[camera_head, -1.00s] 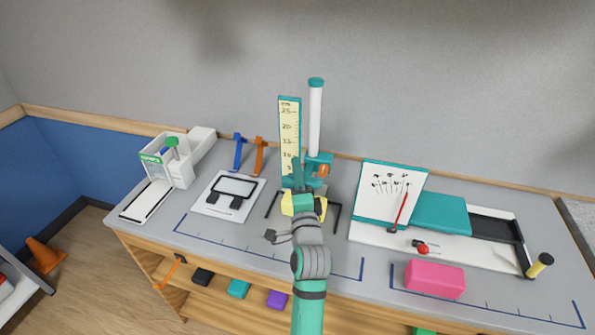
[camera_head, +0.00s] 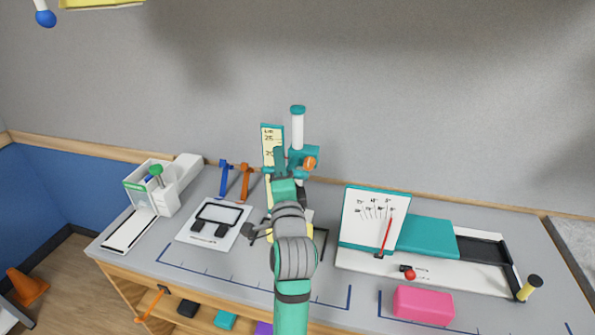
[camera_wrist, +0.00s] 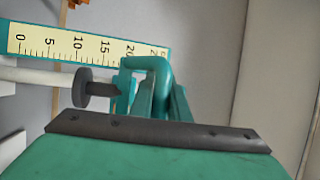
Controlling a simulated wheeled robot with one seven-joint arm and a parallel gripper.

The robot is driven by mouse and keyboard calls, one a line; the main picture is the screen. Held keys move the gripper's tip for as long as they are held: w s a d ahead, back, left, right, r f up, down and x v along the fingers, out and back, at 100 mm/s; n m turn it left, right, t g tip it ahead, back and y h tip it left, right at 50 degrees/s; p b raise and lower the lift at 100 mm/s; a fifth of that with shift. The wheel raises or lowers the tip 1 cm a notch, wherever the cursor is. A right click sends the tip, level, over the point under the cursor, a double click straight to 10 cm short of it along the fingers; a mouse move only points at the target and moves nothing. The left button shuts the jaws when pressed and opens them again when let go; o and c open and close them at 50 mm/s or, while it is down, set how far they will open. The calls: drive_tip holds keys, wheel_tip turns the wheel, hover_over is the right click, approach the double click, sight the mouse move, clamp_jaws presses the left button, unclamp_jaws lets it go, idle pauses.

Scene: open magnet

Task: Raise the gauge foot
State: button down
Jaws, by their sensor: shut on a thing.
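The height gauge stands at the back of the bench, with a white column (camera_head: 297,132) and a yellow scale (camera_head: 272,134) beside it. Its teal carriage (camera_head: 303,156), with an orange knob (camera_head: 310,163), sits partway up the column. My gripper (camera_head: 283,182) is shut on a teal part of the carriage, in front of the scale. In the wrist view, the teal grip part (camera_wrist: 148,64) is at my fingers, near 20 on the scale (camera_wrist: 75,42). A dark disc (camera_wrist: 80,88), seemingly the foot, shows to its left. My arm hides the gauge's base in the head view.
A white board with a red pointer (camera_head: 385,235) and a teal block (camera_head: 428,238) stand right of my arm. A pink block (camera_head: 423,305) lies in front. Blue (camera_head: 224,178) and orange (camera_head: 245,182) stands and a black frame (camera_head: 219,214) are to the left.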

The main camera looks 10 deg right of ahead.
drive_tip(key=shift+s+d+r, duration=0.1)
drive_tip(key=shift+d+r, duration=0.05)
drive_tip(key=shift+r, duration=0.15)
drive_tip(key=c, duration=1.7)
unclamp_jaws()
drive_tip(key=s, duration=0.3)
drive_tip(key=s+f, duration=0.1)
drive_tip(key=s, duration=0.3)
drive_tip(key=s+f, duration=0.1)
drive_tip(key=s, duration=0.2)
drive_tip(key=shift+s+d, duration=0.1)
drive_tip(key=shift+s, duration=0.25)
drive_tip(key=shift+f, duration=0.1)
